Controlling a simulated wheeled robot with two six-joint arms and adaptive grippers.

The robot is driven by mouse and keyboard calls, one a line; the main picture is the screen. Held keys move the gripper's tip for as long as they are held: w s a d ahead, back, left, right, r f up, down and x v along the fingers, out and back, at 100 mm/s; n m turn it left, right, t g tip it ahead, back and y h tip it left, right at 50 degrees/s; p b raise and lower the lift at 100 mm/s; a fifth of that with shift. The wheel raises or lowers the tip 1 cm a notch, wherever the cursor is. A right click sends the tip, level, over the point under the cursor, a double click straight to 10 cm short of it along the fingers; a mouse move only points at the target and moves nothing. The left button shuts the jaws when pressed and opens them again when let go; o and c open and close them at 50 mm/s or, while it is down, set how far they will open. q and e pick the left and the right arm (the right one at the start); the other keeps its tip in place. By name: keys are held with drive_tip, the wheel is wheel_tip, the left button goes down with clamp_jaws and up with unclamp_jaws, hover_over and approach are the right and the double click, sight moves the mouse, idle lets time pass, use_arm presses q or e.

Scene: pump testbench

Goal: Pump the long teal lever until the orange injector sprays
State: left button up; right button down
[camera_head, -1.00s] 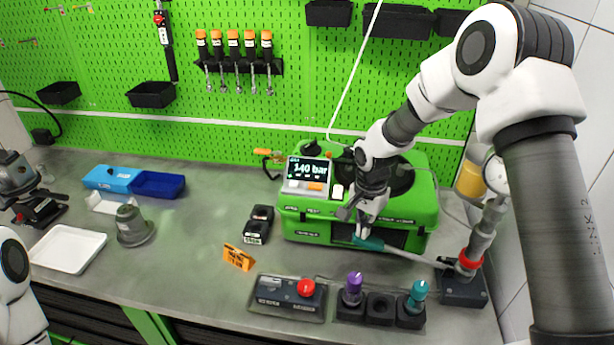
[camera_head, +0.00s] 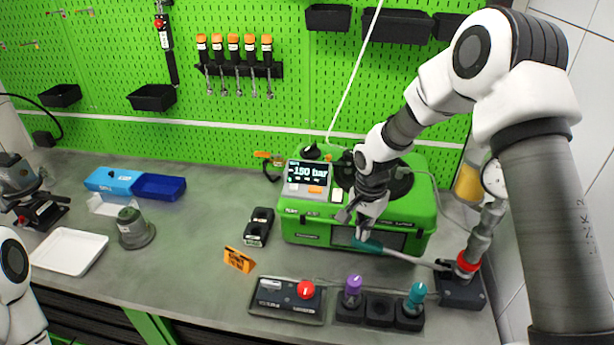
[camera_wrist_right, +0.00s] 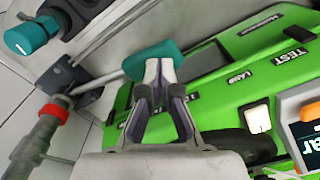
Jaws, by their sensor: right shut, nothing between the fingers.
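The long lever has a teal grip (camera_head: 368,244) in front of the green test case (camera_head: 425,215); it also shows in the wrist view (camera_wrist_right: 152,60). Its pale rod runs right to the pump base (camera_head: 460,290). My right gripper (camera_head: 362,236) is shut and empty, its fingertips at the teal grip, not around it; in the wrist view the closed fingertips (camera_wrist_right: 159,72) overlap the grip's lower edge. Whether they touch cannot be told. The display (camera_head: 308,173) seems to read 190 bar. I cannot pick out the orange injector surely, and no spray is visible.
A panel with a red button (camera_head: 306,290) and a holder with purple (camera_head: 353,284) and teal-capped (camera_head: 417,294) parts stand in front of the case. Orange-topped tools (camera_head: 234,42) hang on the green wall.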

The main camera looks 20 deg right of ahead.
drive_tip(key=shift+w+f, duration=0.1)
wheel_tip(320, 180, up, 6)
drive_tip(key=p, duration=0.5)
idle(0.4)
